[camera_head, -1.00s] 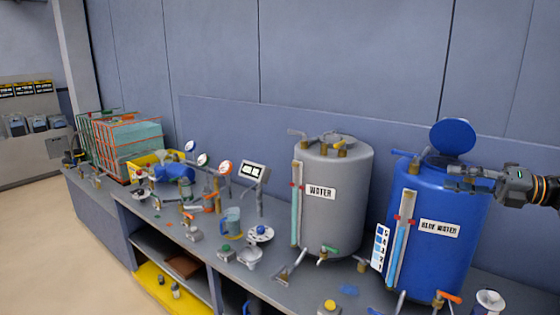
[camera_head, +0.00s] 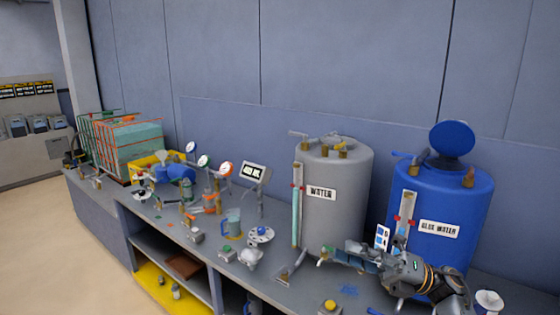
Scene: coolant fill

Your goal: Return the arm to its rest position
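My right gripper (camera_head: 345,255) comes in from the lower right, in front of the lower part of the blue water tank (camera_head: 460,195). It points left, towards the foot of the grey water tank (camera_head: 350,185). I cannot tell whether its fingers are open or shut, and I see no object held in it. The blue tank's round blue lid (camera_head: 452,140) stands raised. My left gripper is not in view.
The grey bench (camera_head: 290,282) carries valves, gauges and a display (camera_head: 254,172). A jug (camera_head: 232,222), a yellow button (camera_head: 330,305) and a small white container (camera_head: 488,302) stand on it. A yellow crate (camera_head: 148,162) and a caged tank (camera_head: 138,142) are at the left.

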